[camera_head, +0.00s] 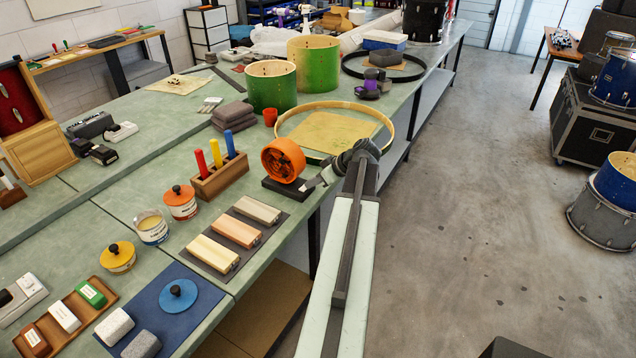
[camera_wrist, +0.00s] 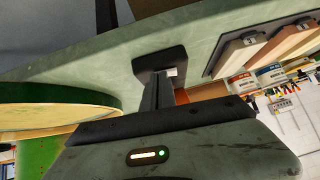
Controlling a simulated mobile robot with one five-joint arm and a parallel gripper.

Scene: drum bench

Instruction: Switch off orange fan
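The orange fan (camera_head: 283,158) stands upright on a dark base (camera_head: 285,187) near the bench's right edge. In the wrist view the dark base (camera_wrist: 150,60) shows with a small white piece (camera_wrist: 171,72) on it, and a strip of the orange fan (camera_wrist: 203,92) shows beside it. My gripper (camera_head: 318,182) is just right of the fan base, low over the bench edge. Whether it touches the base is unclear. Its fingers are small and partly hidden, so their opening cannot be made out.
A wooden block (camera_head: 219,178) with coloured handles stands left of the fan. A grey mat (camera_head: 222,243) with wooden blocks lies in front. A large wooden hoop (camera_head: 386,137) lies behind my gripper, close to the arm. Open floor (camera_head: 470,230) lies right of the bench.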

